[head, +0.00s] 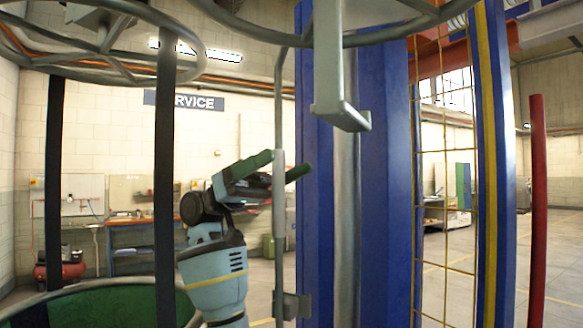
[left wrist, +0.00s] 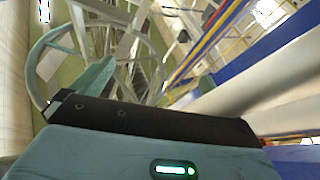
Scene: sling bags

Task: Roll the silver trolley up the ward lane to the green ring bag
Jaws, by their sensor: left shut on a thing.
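A thin silver upright (head: 280,110) with a grey sleeve runs down from a silver hoop frame (head: 395,30) overhead. I take it for part of the silver trolley, though its base is out of view. My left gripper (head: 279,171) is shut on this upright at the sleeve, one green finger on each side. An open round bag with a green inside (head: 110,305) shows at the lower left, below dark straps (head: 165,190) that hang from another hoop. Its lower part is cut off. In the left wrist view, a green finger (left wrist: 96,76) shows before blurred metal hoops. My right gripper is not in view.
A blue column (head: 345,200) stands just right of the upright, with a grey bracket (head: 340,95) before it. Yellow mesh (head: 445,200) and a red post (head: 537,210) are further right. A workbench (head: 133,245) stands by the back wall. Open floor shows at right.

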